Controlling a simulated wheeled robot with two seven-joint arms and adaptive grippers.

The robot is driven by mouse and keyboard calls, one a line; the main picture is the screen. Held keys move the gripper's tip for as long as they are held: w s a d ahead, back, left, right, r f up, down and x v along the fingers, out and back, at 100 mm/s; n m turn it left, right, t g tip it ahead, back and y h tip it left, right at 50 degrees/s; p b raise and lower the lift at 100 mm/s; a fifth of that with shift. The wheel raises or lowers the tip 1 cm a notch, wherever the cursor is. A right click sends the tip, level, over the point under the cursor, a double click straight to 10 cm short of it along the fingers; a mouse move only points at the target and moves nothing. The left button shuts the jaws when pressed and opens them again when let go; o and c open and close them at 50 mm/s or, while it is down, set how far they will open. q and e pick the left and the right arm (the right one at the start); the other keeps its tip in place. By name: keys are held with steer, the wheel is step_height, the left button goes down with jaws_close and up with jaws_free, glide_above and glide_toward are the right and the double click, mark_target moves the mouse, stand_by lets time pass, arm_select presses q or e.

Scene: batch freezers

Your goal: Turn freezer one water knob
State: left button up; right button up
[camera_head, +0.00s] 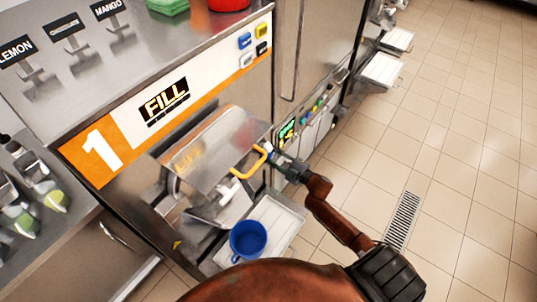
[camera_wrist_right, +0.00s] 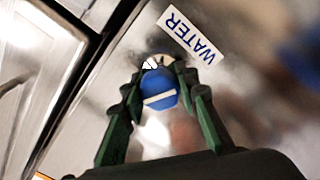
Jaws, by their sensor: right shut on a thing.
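The water knob (camera_wrist_right: 159,92) is blue with a white bar across its face, on the metal front of freezer one. In the right wrist view it sits between the two green fingers of my right gripper (camera_wrist_right: 160,78), which are shut on it. A white label reading WATER (camera_wrist_right: 190,37) is beside the knob. In the head view freezer one (camera_head: 101,147) bears a large 1, and my right gripper (camera_head: 276,161) reaches its front right side. The knob is mostly hidden there by the gripper. My left gripper is not in view.
A yellow handle (camera_head: 250,164) curves close to my right gripper in the head view. A blue cup (camera_head: 248,239) stands on the tray (camera_head: 282,221) below. A second freezer (camera_head: 319,50) stands to the right. The tiled floor (camera_head: 455,120) is open farther right.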

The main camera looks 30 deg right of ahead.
stand_by(0.3)
steer(key=o, duration=1.2)
steer(key=shift+c, duration=0.2)
steer(key=shift+s, duration=0.1)
steer(key=v, duration=1.1)
steer(key=shift+s+d, duration=0.25)
steer(key=shift+s, duration=0.1)
steer(key=shift+f, duration=0.1)
